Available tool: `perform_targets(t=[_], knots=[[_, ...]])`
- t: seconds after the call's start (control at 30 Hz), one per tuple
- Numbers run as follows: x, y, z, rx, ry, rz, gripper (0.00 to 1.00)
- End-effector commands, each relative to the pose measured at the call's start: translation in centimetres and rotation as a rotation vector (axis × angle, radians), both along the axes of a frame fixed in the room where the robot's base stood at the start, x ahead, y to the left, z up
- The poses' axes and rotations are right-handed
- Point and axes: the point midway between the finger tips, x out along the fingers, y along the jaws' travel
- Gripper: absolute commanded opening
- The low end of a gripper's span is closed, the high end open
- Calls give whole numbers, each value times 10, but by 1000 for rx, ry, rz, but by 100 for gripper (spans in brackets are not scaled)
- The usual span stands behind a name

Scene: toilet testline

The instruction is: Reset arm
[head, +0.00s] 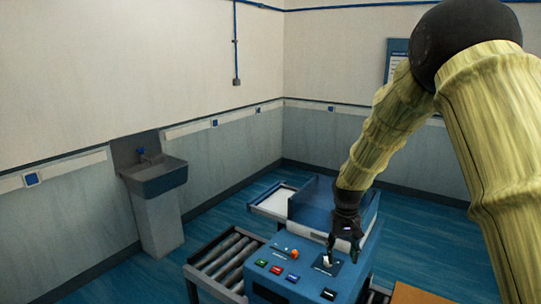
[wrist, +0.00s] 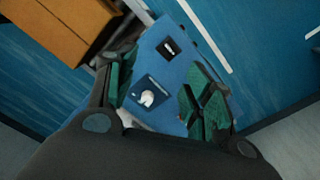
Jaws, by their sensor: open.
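My arm, in a yellow-green covering with a black joint, reaches down from the upper right in the head view. My gripper (head: 343,238) hangs over the right part of a blue machine (head: 262,262). In the wrist view my gripper (wrist: 165,95) has its two green-padded fingers spread wide apart, with nothing between the pads. Below them lies the blue machine top with a white knob (wrist: 147,98) on a dark plate. The white knob (head: 327,261) also shows just below the fingers in the head view. I cannot tell how large the gap to it is.
The machine top has several coloured buttons and an orange knob (head: 295,254). A roller conveyor (head: 222,262) is at its left, a light tray (head: 274,200) behind. A grey sink (head: 158,178) stands at the left wall. A brown box (head: 415,294) is at lower right.

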Motion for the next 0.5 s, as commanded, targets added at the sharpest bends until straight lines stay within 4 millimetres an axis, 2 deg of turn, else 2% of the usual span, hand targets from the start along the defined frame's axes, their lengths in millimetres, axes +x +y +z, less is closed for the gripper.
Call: perform_targets(t=[0.03,0.27,0.37,0.5], knots=[[-4,0,-14,2,2,1,52],[-31,-2,-75,11,1,4,52],[-46,-2,-115,17,5,6,52],[-82,-2,-188,28,9,10,52]])
